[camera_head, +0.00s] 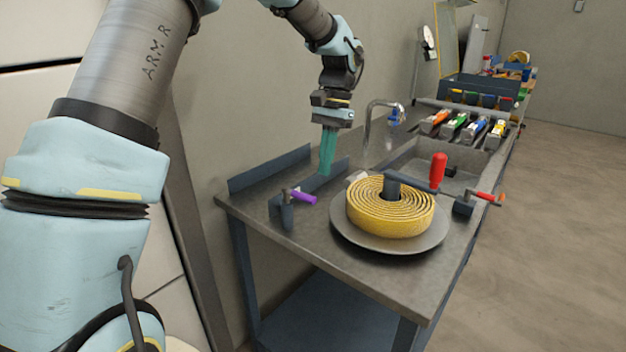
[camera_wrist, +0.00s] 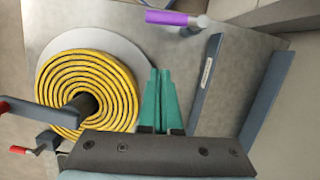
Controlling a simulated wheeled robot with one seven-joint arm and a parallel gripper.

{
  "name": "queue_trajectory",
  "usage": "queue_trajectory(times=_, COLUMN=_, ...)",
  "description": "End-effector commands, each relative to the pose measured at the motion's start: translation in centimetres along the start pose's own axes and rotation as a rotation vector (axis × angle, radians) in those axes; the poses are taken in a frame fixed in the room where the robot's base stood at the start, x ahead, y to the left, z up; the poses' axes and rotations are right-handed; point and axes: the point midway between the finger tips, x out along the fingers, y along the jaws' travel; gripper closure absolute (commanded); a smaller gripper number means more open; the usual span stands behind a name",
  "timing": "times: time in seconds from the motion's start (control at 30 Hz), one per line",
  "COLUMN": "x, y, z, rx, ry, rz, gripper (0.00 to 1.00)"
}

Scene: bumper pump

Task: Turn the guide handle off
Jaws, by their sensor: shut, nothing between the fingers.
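A short purple handle (camera_head: 304,197) lies level on a small grey post (camera_head: 287,214) near the table's front left; it shows at the top of the wrist view (camera_wrist: 166,18). A tall red handle (camera_head: 438,168) stands on a grey arm above a yellow coil, and a smaller red handle (camera_head: 488,197) sticks out at the right. My gripper (camera_head: 324,173) points down, behind and right of the purple handle. Its teal fingers (camera_wrist: 160,73) are together, empty, and apart from every handle.
The yellow coil (camera_wrist: 60,92) sits on a round grey plate (camera_head: 350,241) close to my gripper. A raised grey rail (camera_head: 270,168) edges the table by the wall. A sink with a faucet (camera_head: 370,125) lies behind. Bare tabletop (camera_head: 320,237) is in front.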

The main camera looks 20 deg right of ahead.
Motion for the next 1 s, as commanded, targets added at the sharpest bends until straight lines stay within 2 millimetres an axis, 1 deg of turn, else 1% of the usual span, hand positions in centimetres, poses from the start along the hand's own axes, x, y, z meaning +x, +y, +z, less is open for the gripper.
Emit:
queue_trajectory(times=0.1, x=2.4, y=0.0, z=0.1, rx=0.001, ry=-0.004, rz=0.000, gripper=1.00)
queue_trajectory(times=0.2, x=4.0, y=0.0, z=0.3, rx=0.000, ry=-0.001, rz=0.000, gripper=1.00)
queue_trajectory(times=0.23, x=3.6, y=-0.1, z=1.0, rx=-0.001, ry=0.000, rz=-0.001, gripper=1.00)
queue_trajectory(times=0.3, x=3.7, y=-0.1, z=2.0, rx=-0.002, ry=0.002, rz=-0.001, gripper=1.00)
queue_trajectory(times=0.4, x=3.9, y=0.0, z=3.1, rx=-0.001, ry=0.001, rz=-0.002, gripper=1.00)
queue_trajectory(times=0.5, x=4.0, y=-0.1, z=3.7, rx=-0.001, ry=0.002, rz=-0.002, gripper=1.00)
queue_trajectory(times=0.6, x=4.1, y=-0.1, z=4.0, rx=-0.001, ry=0.002, rz=-0.002, gripper=1.00)
queue_trajectory(times=0.9, x=4.1, y=0.0, z=4.0, rx=0.000, ry=0.002, rz=-0.002, gripper=1.00)
queue_trajectory(times=1.0, x=4.1, y=0.1, z=4.5, rx=0.031, ry=0.002, rz=-0.010, gripper=1.00)
